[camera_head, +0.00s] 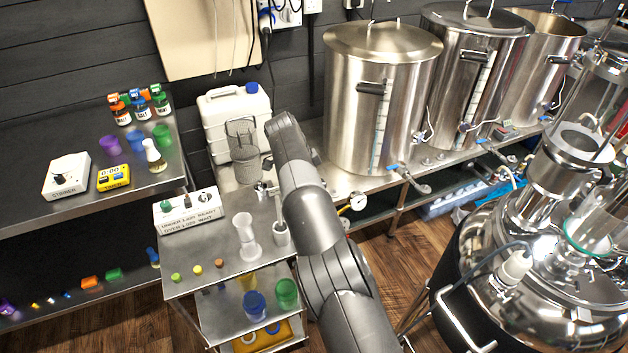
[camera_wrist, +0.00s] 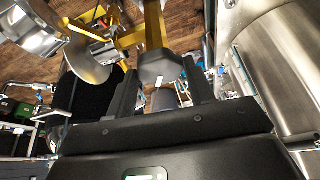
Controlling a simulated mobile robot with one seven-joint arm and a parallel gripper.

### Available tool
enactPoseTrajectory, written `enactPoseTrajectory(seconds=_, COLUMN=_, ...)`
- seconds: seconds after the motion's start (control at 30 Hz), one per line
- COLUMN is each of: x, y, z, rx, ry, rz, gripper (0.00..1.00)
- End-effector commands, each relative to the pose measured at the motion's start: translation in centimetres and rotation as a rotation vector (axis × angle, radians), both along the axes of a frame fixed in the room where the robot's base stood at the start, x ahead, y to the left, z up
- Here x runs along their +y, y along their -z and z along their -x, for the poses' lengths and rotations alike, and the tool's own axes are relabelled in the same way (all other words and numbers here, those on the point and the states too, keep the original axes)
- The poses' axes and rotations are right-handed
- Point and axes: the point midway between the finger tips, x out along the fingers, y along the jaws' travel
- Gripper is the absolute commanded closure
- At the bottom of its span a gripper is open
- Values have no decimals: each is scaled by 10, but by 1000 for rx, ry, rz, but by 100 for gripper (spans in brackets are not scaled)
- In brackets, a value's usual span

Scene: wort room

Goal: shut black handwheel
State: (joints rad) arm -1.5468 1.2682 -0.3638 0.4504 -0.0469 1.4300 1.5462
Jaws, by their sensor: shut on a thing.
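In the wrist view my gripper (camera_wrist: 161,78) has its two dark fingers on either side of a dark, faceted knob (camera_wrist: 163,64), which looks like the black handwheel. The fingers are shut on it. The knob sits in line with a yellow post or bar behind it. How far the handwheel is turned cannot be told. In the head view my arm reaches up from the bottom middle, and neither the gripper nor the handwheel can be clearly made out there.
Steel kettles (camera_head: 380,100) stand on the bench at the back right. A shiny vessel (camera_head: 540,270) fills the lower right. A white jerrycan (camera_head: 222,105) and a labelled control box (camera_head: 187,211) stand left of my arm. In the wrist view a steel cylinder (camera_wrist: 285,70) is close at right.

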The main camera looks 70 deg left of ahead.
Motion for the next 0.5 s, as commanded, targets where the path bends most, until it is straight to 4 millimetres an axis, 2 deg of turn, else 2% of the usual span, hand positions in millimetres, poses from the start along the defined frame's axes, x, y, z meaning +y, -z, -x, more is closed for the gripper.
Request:
enactPoseTrajectory(seconds=0.43, x=1, y=1, z=1, rx=3, ry=5, rz=-2, gripper=74)
enactPoseTrajectory(seconds=0.47, x=1, y=1, z=1, rx=3, ry=5, rz=-2, gripper=49)
enactPoseTrajectory(seconds=0.5, x=0, y=1, z=1, rx=2, ry=4, rz=-1, gripper=46)
